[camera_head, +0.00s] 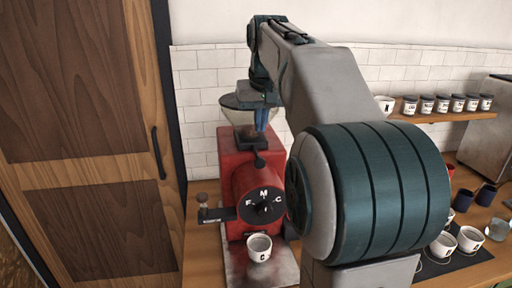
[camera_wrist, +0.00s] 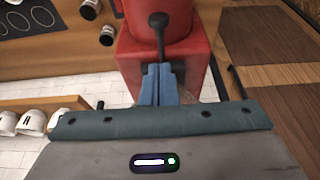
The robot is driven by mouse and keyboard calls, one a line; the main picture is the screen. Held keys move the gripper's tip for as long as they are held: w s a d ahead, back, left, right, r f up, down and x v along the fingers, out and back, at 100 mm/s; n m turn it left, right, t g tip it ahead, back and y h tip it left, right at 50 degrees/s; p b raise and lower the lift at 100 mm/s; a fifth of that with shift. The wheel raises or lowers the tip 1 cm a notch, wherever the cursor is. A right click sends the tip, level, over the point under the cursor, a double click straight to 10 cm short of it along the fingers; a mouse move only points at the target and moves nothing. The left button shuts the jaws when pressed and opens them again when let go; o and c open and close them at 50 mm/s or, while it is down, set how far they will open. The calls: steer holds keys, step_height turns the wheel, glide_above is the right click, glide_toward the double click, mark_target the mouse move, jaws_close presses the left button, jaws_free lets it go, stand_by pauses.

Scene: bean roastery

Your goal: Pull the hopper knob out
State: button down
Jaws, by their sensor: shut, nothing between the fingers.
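The red grinder (camera_head: 235,180) stands on the counter with a glass hopper (camera_head: 236,112) on top. The black hopper knob (camera_head: 260,161) sticks out from under the hopper, above the lettered dial. In the wrist view the knob (camera_wrist: 159,20) shows as a round end on a dark stem. My gripper (camera_head: 261,128) is pointed down in front of the hopper, just above the knob's stem. Its blue fingers (camera_wrist: 158,68) are together with nothing held, and their tips are close to the stem's inner end. I cannot tell if they touch it.
A white cup (camera_head: 259,247) stands on the grinder's tray below the dial. A wooden cabinet door (camera_head: 85,130) is on the left. A shelf (camera_head: 450,115) with several small jars is at right. Several cups (camera_head: 470,238) stand on the right counter. My arm hides the middle.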

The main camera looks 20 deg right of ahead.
mark_target(261, 161)
steer(key=p+x, duration=0.1)
steer(key=x, duration=0.9)
steer(key=shift+a, duration=0.1)
steer(key=shift+s, duration=0.1)
steer(key=shift+s+a+f+b, duration=0.15)
steer(key=shift+s+b, duration=0.3)
steer(key=shift+s, duration=0.5)
steer(key=shift+s+a+b, duration=0.2)
steer(key=shift+s+b, duration=0.25)
steer(key=shift+s, duration=0.5)
